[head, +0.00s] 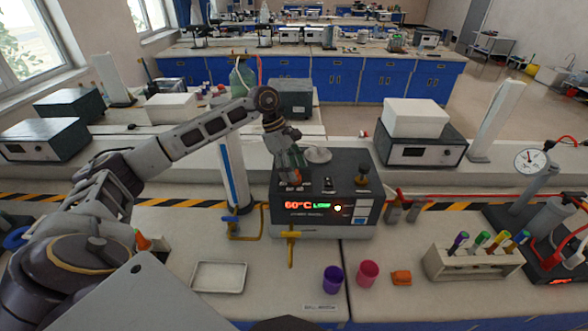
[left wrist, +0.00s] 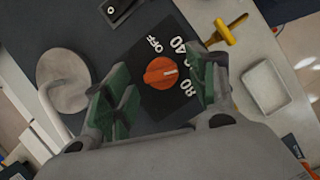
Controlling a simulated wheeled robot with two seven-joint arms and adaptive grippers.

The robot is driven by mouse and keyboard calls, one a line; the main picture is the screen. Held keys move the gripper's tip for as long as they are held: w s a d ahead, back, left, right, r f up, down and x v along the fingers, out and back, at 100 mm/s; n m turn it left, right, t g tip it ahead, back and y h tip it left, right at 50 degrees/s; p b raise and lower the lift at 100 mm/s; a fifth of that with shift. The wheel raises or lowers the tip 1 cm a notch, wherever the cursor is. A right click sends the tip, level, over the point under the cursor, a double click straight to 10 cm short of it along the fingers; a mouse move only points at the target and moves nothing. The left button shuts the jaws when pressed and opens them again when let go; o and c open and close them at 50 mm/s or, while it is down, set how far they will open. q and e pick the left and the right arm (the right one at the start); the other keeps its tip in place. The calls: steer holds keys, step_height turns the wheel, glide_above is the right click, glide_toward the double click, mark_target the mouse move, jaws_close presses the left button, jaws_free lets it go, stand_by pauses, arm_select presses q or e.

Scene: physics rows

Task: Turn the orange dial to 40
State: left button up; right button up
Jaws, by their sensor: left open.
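The orange dial (left wrist: 161,73) sits on a dark square plate with white markings on top of the dark box-shaped device (head: 322,219). The left wrist view shows OFF, 40 and 80 around the dial; its pale pointer line lies towards the side between 40 and 80. The device's red display (head: 307,205) reads 60°C. My left gripper (head: 293,172) is above the dial, pointing down. In the left wrist view its green-padded fingers (left wrist: 160,95) are apart, with the dial between and beyond them, not visibly touched. My right gripper is not in view.
A yellow valve handle (head: 291,247) stands before the device. A white tray (head: 219,276), a purple cup (head: 332,279), a pink cup (head: 368,273) and a tube rack (head: 474,261) are on the front bench. A round pale plate (head: 318,154) is behind the gripper.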

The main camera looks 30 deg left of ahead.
arm_select(q)
steer(key=shift+d+f, duration=0.2)
steer(key=shift+f, duration=0.25)
steer(key=shift+c, duration=0.2)
steer(key=c, duration=1)
